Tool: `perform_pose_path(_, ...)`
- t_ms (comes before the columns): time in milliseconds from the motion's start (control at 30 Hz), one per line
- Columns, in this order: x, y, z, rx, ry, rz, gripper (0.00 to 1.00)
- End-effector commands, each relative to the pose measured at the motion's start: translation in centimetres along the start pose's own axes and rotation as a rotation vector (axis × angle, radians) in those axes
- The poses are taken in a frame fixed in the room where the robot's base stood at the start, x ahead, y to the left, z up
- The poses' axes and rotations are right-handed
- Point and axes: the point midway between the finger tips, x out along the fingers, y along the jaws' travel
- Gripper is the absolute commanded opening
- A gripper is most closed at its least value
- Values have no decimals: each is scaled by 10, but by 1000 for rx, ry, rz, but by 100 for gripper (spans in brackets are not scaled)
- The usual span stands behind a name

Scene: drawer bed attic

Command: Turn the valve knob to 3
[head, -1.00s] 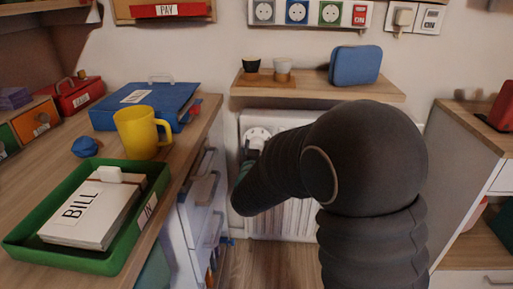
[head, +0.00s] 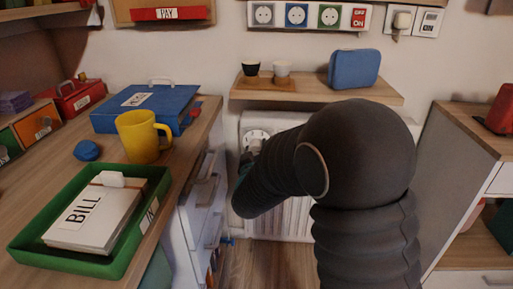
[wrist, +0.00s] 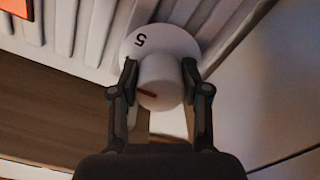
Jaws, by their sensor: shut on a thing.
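The white valve knob (wrist: 160,82) shows in the wrist view, with a dark red mark on its side. It sits in front of a round white dial plate (wrist: 165,40) that shows the number 5; the other numbers are hidden or out of view. My gripper (wrist: 160,80) has one finger on each side of the knob and is shut on it. In the head view the dial plate (head: 257,138) shows at the left end of the white radiator (head: 290,222). My arm hides most of the knob and gripper there.
A wooden shelf (head: 310,92) with two cups and a blue case (head: 354,68) hangs above the radiator. A desk with a yellow mug (head: 138,137) and a green tray (head: 105,262) stands at the left, a cabinet (head: 440,190) at the right.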

Motion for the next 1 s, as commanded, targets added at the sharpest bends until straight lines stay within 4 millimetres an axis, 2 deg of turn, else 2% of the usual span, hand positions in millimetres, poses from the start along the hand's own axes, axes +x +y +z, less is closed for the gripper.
perform_pose_path(1000,0,2,-3,-934,3,-2,12)
